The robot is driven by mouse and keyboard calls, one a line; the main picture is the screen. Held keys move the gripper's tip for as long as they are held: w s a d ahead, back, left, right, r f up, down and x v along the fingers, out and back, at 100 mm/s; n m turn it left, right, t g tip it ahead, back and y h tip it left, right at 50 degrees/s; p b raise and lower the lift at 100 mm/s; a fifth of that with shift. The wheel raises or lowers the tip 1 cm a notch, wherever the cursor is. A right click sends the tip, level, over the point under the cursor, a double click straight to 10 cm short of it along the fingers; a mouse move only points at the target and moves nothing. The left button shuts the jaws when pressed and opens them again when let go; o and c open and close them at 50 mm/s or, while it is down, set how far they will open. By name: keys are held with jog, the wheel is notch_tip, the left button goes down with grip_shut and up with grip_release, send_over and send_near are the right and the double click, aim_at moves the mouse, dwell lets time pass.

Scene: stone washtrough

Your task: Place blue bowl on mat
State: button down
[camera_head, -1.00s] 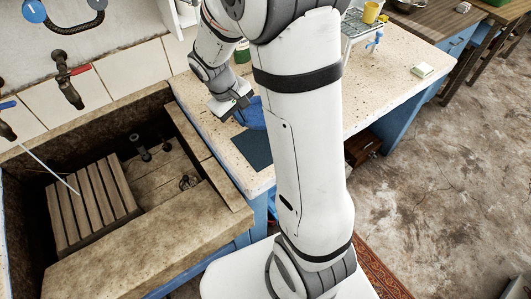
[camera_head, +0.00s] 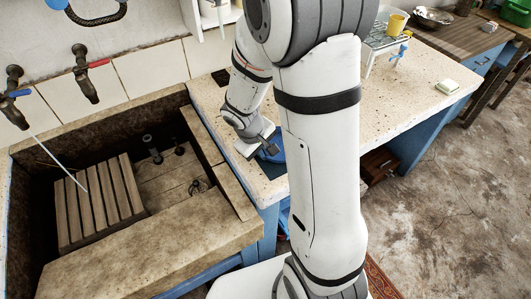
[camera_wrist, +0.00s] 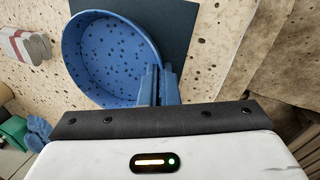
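The blue bowl (camera_wrist: 110,60) has dark spots inside and fills the upper left of the wrist view. My gripper (camera_wrist: 158,85) is closed across its near right rim, one finger inside the wall and one outside. In the head view the bowl (camera_head: 277,150) shows only as a blue patch beside my gripper (camera_head: 262,146), partly behind my arm. The dark blue-grey mat (camera_wrist: 185,30) lies behind and to the right of the bowl in the wrist view, and the bowl overlaps part of it. I cannot tell whether the bowl touches the mat.
The stone washtrough (camera_head: 150,245) with a slatted wooden rack (camera_head: 95,205) lies to the left. A wire rack with a yellow cup (camera_head: 396,24) and a soap-like block (camera_head: 447,87) stand on the speckled counter (camera_head: 400,105).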

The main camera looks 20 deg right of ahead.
jog(key=shift+f, duration=0.3)
jog(key=shift+f, duration=0.1)
jog(key=shift+f, duration=0.2)
jog(key=c, duration=1.7)
grip_release()
jog(key=shift+r, duration=0.1)
jog(key=shift+a+r, duration=0.1)
jog(key=shift+r, duration=0.45)
jog(key=p+v, duration=0.2)
jog(key=v, duration=0.9)
jog(key=s+r+m+y, duration=0.1)
jog(key=s+r, duration=0.1)
jog(key=s, duration=0.2)
jog(key=s+r+m+t+y, duration=0.1)
jog(key=s+r+m, duration=0.1)
jog(key=s+r, duration=0.1)
jog(key=s+d+r+m+y, duration=0.1)
jog(key=s+r, duration=0.1)
jog(key=s, duration=0.4)
jog(key=shift+r+m, duration=0.25)
jog(key=shift+m, duration=0.15)
